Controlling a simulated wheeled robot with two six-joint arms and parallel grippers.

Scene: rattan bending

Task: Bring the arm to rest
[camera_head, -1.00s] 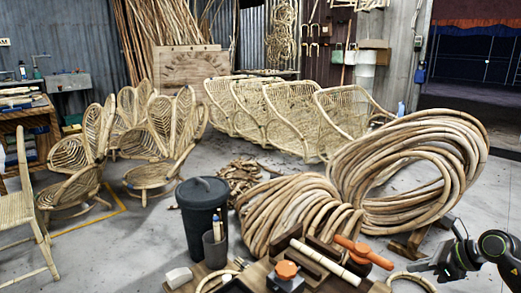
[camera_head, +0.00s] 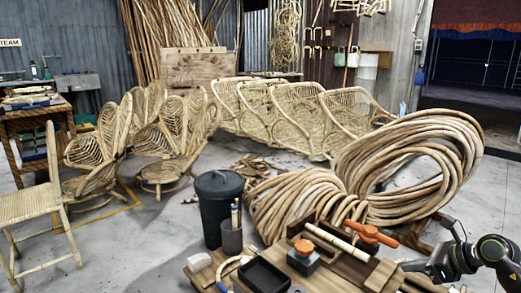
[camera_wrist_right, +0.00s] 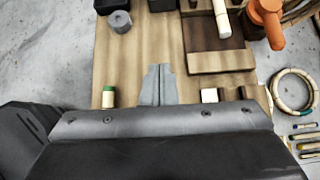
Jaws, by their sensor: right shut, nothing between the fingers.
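My right arm comes in at the lower right of the head view. Its gripper (camera_head: 414,266) is shut and empty, beside the right part of the wooden bench (camera_head: 199,271). In the right wrist view, the grey fingers (camera_wrist_right: 158,84) are together over the bench top (camera_wrist_right: 130,52), with nothing between them. I cannot tell their exact height above it. My left gripper is in neither view.
On the bench are an orange-handled clamp (camera_head: 372,233), an orange-topped block (camera_head: 303,256) and a black tray (camera_head: 262,276). A lidded black bin (camera_head: 213,211) and big rattan coils (camera_head: 420,165) stand behind. A rattan ring (camera_wrist_right: 295,91) lies right of the gripper.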

